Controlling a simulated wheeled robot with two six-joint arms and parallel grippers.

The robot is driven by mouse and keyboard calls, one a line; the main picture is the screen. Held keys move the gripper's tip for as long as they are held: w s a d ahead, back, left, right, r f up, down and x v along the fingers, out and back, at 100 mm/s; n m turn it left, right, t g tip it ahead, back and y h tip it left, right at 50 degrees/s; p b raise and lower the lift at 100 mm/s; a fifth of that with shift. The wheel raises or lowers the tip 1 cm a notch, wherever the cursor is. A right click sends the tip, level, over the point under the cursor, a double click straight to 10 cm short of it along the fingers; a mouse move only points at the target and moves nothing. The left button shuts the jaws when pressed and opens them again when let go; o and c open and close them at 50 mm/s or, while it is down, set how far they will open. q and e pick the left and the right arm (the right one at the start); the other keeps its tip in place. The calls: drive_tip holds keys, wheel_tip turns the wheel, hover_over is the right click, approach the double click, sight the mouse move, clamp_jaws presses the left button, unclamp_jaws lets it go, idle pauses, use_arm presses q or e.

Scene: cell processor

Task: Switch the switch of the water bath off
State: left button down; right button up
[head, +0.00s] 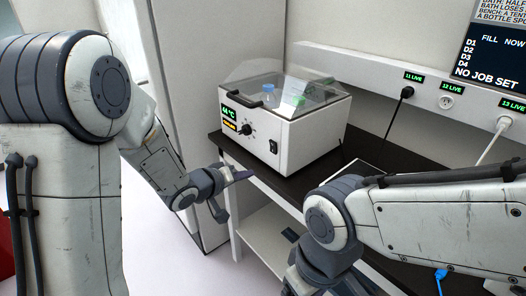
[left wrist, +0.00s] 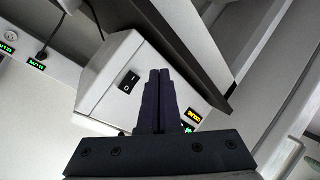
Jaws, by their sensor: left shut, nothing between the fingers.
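The water bath (head: 300,130) is a white box with a clear lid on the dark bench. Its front has a lit 44 °C display (head: 228,112), a black knob (head: 246,129) and a black rocker switch (head: 273,147) at the lower right. The switch also shows in the left wrist view (left wrist: 130,82), with I and O marks; I cannot tell which side is pressed. My left gripper (head: 250,174) is shut and empty, in front of and below the switch. In the left wrist view its fingertips (left wrist: 160,73) appear right of the switch, seemingly apart from it. My right gripper is out of view.
Bottles (head: 268,96) stand under the lid. A wall rail (head: 425,90) with live sockets and plugged cables runs behind the bench (head: 345,155). My right arm crosses the bench's right part. A tall white cabinet (head: 180,70) stands left of the bath.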

sight(271, 144)
use_arm(q)
drive_tip(key=s+a+r+n+t+h+b, duration=0.1)
drive_tip(key=s+a+n+t+h, duration=0.1)
drive_tip(key=a+n+h, duration=0.3)
drive_tip(key=shift+a+r+n+t+h, duration=0.35)
drive_tip(key=shift+a+n+t+h, duration=0.05)
drive_tip(key=shift+h, duration=0.8)
drive_tip(key=shift+w+d, duration=0.1)
drive_tip(key=p+x, duration=0.2)
drive_tip(key=x, duration=1.2)
